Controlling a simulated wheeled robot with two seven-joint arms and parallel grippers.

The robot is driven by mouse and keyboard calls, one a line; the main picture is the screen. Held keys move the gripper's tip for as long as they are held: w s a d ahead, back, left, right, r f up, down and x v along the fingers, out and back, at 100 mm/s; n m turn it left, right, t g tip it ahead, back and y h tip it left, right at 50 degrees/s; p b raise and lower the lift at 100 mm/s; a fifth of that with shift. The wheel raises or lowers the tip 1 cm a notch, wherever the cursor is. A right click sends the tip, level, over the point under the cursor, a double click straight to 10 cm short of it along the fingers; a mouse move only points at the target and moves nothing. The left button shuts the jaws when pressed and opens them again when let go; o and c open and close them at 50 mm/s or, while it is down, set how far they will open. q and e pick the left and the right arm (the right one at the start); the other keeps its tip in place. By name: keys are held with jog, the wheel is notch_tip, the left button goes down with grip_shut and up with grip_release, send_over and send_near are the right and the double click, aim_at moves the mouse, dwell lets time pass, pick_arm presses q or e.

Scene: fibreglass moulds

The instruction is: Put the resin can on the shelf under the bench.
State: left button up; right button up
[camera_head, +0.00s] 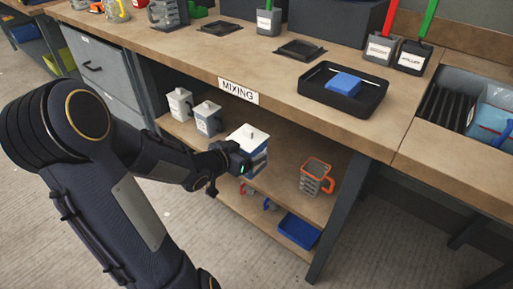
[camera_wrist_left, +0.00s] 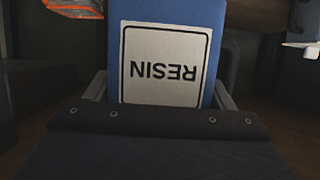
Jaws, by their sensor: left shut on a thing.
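The resin can (camera_head: 253,137) is blue with a white top, and my left gripper (camera_head: 243,160) is shut on it at the shelf under the bench. In the left wrist view the blue can (camera_wrist_left: 205,20) fills the space between the fingers, and its white RESIN label reads upside down. The can looks upright. The upper shelf (camera_head: 285,185) under the bench (camera_head: 225,52) lies below and around it; I cannot tell whether the can touches the shelf. My right gripper is not in view.
Two pale containers, one at the far left (camera_head: 180,102) and one beside it (camera_head: 208,118), stand on the shelf left of the can. An orange-rimmed jug (camera_head: 314,177) stands to the right. A blue tray (camera_head: 298,230) lies lower down. A black tray (camera_head: 372,98) is on the benchtop.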

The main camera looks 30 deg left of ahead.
pick_arm(q)
jog(key=shift+w+a+f+b, duration=0.2)
jog(key=shift+w+f+b, duration=1.25)
jog(key=shift+w+f, duration=0.65)
jog(key=shift+w+a+f+b, duration=0.25)
jog(key=shift+w+f+b, duration=1.2)
jog(key=shift+w+f, duration=0.6)
jog(key=shift+w+a+f+b, duration=0.2)
jog(key=shift+w+f+b, duration=1.25)
jog(key=shift+w+f, duration=0.65)
jog(key=shift+f, duration=0.15)
jog(key=o, duration=1.3)
jog(key=shift+o, duration=0.2)
